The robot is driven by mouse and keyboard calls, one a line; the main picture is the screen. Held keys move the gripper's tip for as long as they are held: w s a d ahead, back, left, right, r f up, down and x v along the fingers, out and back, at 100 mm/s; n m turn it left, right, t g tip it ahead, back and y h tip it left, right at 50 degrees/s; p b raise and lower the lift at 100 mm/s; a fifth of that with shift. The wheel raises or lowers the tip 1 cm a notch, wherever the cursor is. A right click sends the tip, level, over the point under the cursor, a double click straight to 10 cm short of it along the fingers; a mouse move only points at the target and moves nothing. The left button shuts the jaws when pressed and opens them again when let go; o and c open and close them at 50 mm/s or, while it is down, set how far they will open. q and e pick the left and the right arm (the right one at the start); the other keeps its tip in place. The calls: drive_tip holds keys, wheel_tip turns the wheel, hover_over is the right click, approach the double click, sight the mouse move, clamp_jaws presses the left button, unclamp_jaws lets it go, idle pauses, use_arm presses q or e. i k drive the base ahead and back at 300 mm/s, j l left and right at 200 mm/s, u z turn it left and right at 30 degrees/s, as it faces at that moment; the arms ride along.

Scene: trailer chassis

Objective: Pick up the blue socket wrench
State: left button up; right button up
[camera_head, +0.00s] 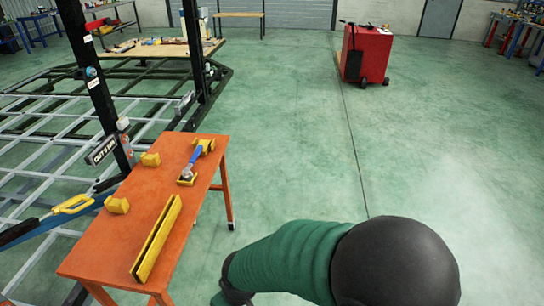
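The blue socket wrench (195,156) lies on the orange table (150,202), towards its far right side. Its blue handle points away from me and its grey metal head (187,173) is nearer. The head end rests at a yellow holder (185,182), and the far end reaches a second yellow holder (206,144). I cannot tell how firmly it sits in them. Neither of my grippers can be made out in the view, and nothing is touching the wrench.
A long yellow channel (157,238) and two yellow blocks (150,159) (118,205) share the tabletop. A black post (100,90) and the trailer frame (60,150) stand left of the table. A red cart (366,53) is at the back. Green floor (300,150) right of the table is clear.

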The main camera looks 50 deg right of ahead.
sight(187, 175)
drive_tip(key=z, duration=0.85)
drive_tip(key=u, duration=2.55)
drive_tip(key=z, duration=2.5)
drive_tip(key=i+u, duration=0.15)
drive_tip(key=u, duration=0.25)
drive_tip(key=i+l+u, duration=0.1)
drive_tip(key=u, duration=0.35)
drive_tip(key=i+l+u, duration=0.1)
drive_tip(key=l+u, duration=0.15)
drive_tip(key=u, duration=0.15)
